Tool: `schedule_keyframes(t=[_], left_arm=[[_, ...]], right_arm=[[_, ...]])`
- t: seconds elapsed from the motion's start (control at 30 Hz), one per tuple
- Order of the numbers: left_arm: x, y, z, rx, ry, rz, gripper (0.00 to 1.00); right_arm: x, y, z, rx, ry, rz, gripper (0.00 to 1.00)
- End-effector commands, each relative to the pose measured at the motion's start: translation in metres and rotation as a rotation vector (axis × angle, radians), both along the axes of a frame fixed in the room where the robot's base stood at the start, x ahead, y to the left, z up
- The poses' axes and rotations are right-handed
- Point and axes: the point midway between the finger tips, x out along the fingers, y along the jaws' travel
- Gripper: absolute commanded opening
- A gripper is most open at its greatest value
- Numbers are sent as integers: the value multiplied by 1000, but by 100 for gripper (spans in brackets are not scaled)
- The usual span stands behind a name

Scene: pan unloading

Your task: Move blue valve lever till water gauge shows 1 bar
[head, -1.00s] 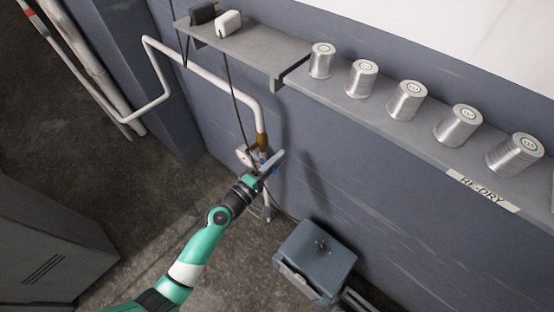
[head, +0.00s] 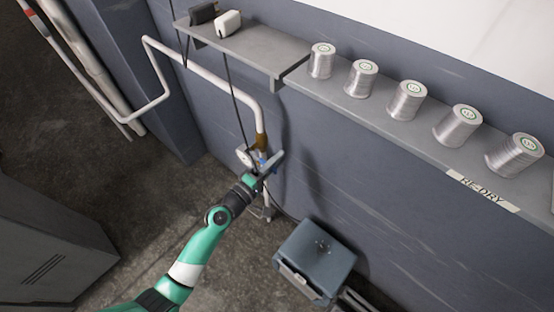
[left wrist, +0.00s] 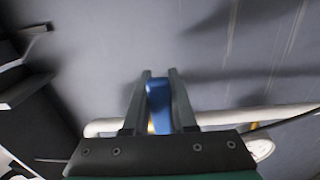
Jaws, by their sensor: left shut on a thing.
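The blue valve lever (left wrist: 158,106) stands between the two fingers of my left gripper (left wrist: 160,76) in the left wrist view, and the gripper is shut on it. In the head view my left gripper (head: 270,163) is at the valve on the wall pipe, and only a small bit of the blue lever (head: 262,156) shows beside it. The round water gauge (head: 243,154) is just left of the gripper. It also shows partly at the lower right of the left wrist view (left wrist: 261,148). Its reading is too small to tell. My right gripper is not in view.
A white pipe (head: 215,80) runs along the wall down to the valve. A grey box (head: 318,255) stands on the floor right of my arm. Open floor lies to the left.

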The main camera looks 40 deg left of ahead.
Motion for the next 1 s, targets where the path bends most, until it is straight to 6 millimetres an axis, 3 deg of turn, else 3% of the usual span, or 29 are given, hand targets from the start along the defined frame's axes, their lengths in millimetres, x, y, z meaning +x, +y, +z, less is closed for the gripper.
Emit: schedule_keyframes(t=[0.13,0.23,0.47,0.8,0.83,1.0], left_arm=[[0,0,1,-3,-1,0,0],[0,1,11,-61,-3,0,0],[0,7,38,-374,-16,2,0],[0,8,37,-437,-20,0,0],[0,8,37,-436,-20,0,28],[0,8,37,-435,-19,0,55]], right_arm=[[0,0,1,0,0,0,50],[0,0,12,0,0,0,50],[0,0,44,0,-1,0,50],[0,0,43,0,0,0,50],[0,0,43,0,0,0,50],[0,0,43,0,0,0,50]])
